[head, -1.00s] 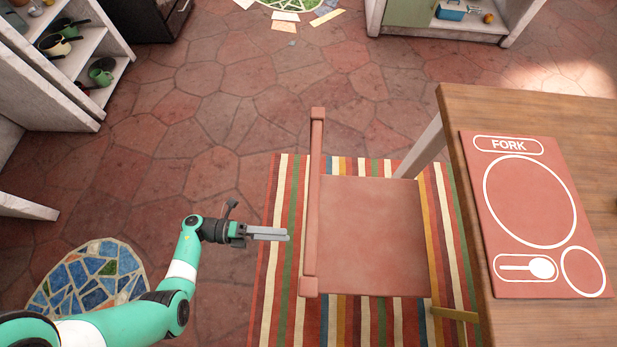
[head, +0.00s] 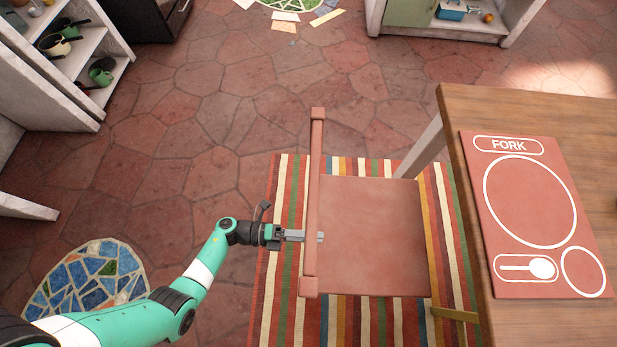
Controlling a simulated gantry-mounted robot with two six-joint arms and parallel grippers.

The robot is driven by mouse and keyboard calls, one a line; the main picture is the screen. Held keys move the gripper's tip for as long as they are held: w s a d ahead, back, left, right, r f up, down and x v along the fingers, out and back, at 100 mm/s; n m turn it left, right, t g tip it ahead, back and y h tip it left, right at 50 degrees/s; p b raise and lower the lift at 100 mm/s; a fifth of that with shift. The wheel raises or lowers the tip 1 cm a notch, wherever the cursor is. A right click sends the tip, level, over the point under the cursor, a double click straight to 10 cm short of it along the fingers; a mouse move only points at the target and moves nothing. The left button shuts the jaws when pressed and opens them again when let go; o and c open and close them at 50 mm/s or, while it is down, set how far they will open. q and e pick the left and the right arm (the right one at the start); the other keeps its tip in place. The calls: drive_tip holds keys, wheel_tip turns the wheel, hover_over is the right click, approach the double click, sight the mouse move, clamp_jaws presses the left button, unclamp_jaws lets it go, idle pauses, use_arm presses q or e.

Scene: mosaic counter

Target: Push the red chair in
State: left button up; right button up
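The red chair (head: 370,235) stands on a striped rug, its back at the left and its seat toward the wooden table (head: 520,108) at the right. A gap shows between the seat and the table edge. My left gripper (head: 312,237) is at the chair's back (head: 314,200). Its fingers look shut, side by side. My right gripper is not in view.
A red placemat (head: 530,215) marked FORK lies on the table. The striped rug (head: 285,190) lies under the chair. White shelves with pans (head: 62,45) stand at the far left. A blue mosaic round (head: 85,280) is at the lower left.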

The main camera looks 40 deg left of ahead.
use_arm(q)
drive_tip(key=shift+r, duration=0.1)
clamp_jaws()
drive_tip(key=shift+f, duration=0.2)
drive_tip(key=shift+f, duration=0.2)
